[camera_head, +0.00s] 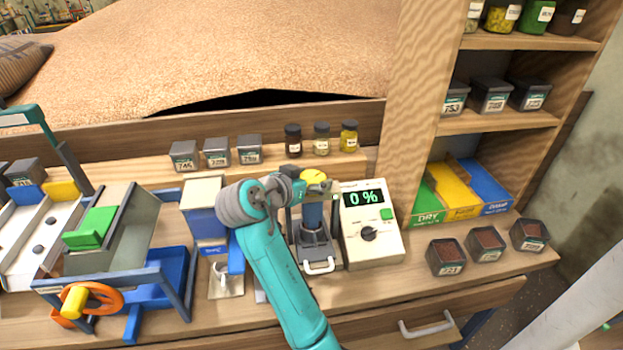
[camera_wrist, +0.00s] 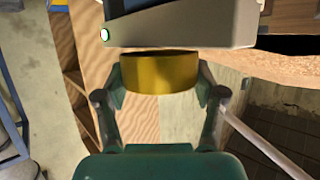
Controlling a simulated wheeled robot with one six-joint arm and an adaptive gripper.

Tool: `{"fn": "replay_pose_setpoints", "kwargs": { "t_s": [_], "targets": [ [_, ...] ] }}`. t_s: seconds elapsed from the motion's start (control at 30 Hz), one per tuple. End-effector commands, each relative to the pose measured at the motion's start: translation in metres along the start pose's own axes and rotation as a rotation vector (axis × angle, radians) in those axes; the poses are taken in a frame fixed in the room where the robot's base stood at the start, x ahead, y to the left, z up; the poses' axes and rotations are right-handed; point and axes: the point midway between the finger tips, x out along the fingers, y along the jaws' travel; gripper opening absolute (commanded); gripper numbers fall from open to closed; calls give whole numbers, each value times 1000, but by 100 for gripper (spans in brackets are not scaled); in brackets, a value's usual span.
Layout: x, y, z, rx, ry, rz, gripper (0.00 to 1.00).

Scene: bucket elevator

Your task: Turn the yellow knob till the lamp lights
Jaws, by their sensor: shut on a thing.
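A pale housing (camera_wrist: 185,33) is right beside the knob there. A small round whitish spot (camera_wrist: 104,35) with green and red edges shows on that housing's left end. I cannot tell whether it is the lamp, or whether it is lit.
A white meter (camera_head: 372,225) reading 0 % stands close to the right of the device. A blue and white box (camera_head: 205,212) stands to the left. Small jars (camera_head: 321,139) and grey bins (camera_head: 217,152) line the ledge behind. Three dark bins (camera_head: 485,244) stand at the right.

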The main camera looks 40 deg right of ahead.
Motion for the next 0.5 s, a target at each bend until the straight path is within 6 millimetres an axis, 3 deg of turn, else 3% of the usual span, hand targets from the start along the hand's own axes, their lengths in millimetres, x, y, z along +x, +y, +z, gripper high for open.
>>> {"fn": "replay_pose_setpoints", "kwargs": {
  "t_s": [0.5],
  "targets": [
    [1,0,1,18,-2,53,35]
  ]
}}
